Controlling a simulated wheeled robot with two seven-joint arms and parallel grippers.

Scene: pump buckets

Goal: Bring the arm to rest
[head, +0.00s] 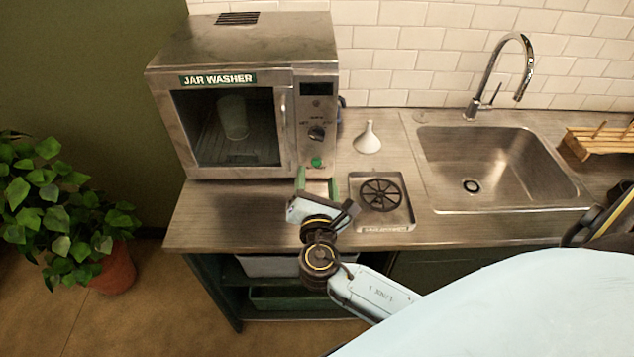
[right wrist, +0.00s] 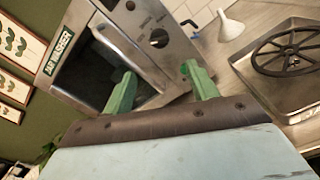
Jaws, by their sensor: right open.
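My right gripper (head: 317,186) is in front of the lower right corner of the jar washer, over the counter's front part. Its two green fingers stand apart with nothing between them, as the right wrist view (right wrist: 162,85) also shows. The steel jar washer (head: 240,45) stands on the counter with its glass door shut and a pale jar (head: 233,117) behind the glass. Its green button (head: 316,162) shows just above the gripper. Whether a finger touches the washer, I cannot tell. My left gripper is not in view.
Right of the gripper, a square steel rinser (head: 409,220) with a black spoked wheel (head: 380,195) is set in the counter (head: 230,215). A white funnel (head: 367,138) stands behind it. A sink (head: 500,165) with tap (head: 525,75) lies further right. A potted plant (head: 60,205) stands left.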

